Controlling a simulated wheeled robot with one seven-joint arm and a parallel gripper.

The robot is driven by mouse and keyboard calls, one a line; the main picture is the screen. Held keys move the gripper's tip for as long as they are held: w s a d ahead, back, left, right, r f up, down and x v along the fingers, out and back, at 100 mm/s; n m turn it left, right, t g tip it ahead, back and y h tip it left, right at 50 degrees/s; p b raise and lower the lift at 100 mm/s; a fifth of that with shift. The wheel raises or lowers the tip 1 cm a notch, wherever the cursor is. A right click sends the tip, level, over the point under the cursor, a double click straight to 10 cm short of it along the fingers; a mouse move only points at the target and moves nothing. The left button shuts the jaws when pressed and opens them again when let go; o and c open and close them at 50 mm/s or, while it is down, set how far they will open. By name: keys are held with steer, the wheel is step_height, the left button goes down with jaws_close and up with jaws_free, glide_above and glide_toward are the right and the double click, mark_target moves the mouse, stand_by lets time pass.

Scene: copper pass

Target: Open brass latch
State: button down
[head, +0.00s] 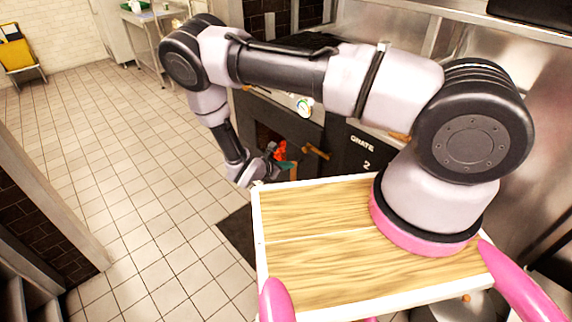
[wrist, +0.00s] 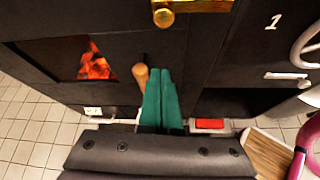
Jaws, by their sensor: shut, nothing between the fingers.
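A brass fitting (wrist: 205,5), which looks like the latch, is cut off by the top edge of the wrist view. A round brass knob (wrist: 163,17) shows at its left end. My gripper (wrist: 165,75) has two green fingers pressed together with nothing between them. They point toward the dark oven front, below the brass fitting and apart from it in the picture. A wooden handle (wrist: 140,78) stands just left of the fingers; I cannot tell if they touch. In the head view my gripper (head: 287,165) is low before the oven, and the handle (head: 317,152) is to its right.
A fire glows in the oven window (wrist: 95,65), left of the handle. A panel marked GRATE 2 (head: 362,155) is right of it in the head view. My wooden deck lies in front. The tiled floor (head: 130,180) to the left is clear.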

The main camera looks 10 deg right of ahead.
steer(key=w+d, duration=0.2)
steer(key=d, duration=0.1)
steer(key=w+d+r, duration=0.1)
steer(key=d, duration=0.1)
steer(key=shift+w, duration=0.15)
stand_by(0.5)
steer(key=shift+r+m+t, duration=0.25)
steer(key=shift+m+t, duration=0.05)
